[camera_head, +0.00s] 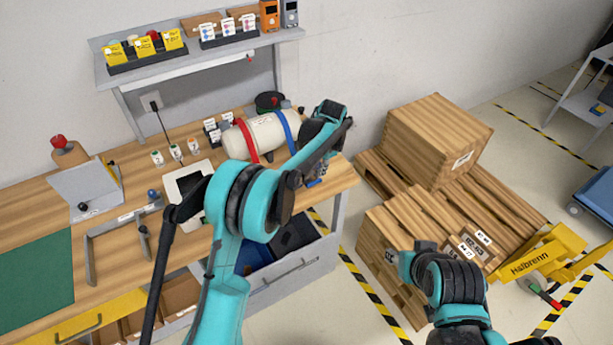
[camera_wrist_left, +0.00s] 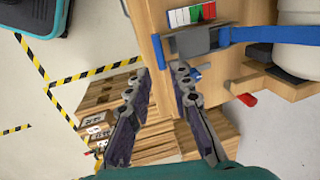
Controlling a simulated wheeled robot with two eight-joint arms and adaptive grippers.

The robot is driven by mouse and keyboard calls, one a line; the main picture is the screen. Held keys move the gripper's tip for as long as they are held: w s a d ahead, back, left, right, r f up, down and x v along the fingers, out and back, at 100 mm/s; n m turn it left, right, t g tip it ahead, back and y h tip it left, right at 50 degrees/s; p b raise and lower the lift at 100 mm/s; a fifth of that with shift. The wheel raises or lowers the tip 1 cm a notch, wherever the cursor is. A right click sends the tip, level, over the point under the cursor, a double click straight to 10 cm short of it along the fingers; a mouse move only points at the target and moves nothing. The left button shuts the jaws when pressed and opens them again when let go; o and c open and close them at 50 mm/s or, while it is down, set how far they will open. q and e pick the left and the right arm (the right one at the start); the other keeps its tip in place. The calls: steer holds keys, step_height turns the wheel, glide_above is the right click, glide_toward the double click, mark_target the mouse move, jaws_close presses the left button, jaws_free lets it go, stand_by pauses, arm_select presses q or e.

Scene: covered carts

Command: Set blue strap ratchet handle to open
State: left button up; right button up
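A white cylinder (camera_head: 266,134) lies on the bench with a red strap (camera_head: 247,139) and a blue strap (camera_head: 287,130) over it. In the left wrist view the blue strap (camera_wrist_left: 272,34) runs to a grey ratchet (camera_wrist_left: 196,42) at the bench edge. I cannot tell how its handle stands. A small blue piece (camera_wrist_left: 195,74) shows just below the ratchet, beside one fingertip. My left gripper (camera_wrist_left: 164,72) is open and empty, its fingertips just short of the ratchet. In the head view my left arm hides most of this area. My right arm shows, but its gripper is out of view.
A red handle (camera_wrist_left: 247,99) sticks out from the bench near the red strap's side. Wooden boxes (camera_head: 437,140) on pallets stand right of the bench. A yellow pallet jack (camera_head: 540,262) stands at the far right. Floor is free between bench and pallets.

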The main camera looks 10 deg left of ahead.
mark_target(316, 181)
arm_select(q)
steer(key=f, duration=0.4)
steer(key=w+f+b, duration=0.1)
steer(key=f, duration=0.2)
steer(key=shift+w+a, duration=0.1)
steer(key=shift+a, duration=0.3)
jaws_close()
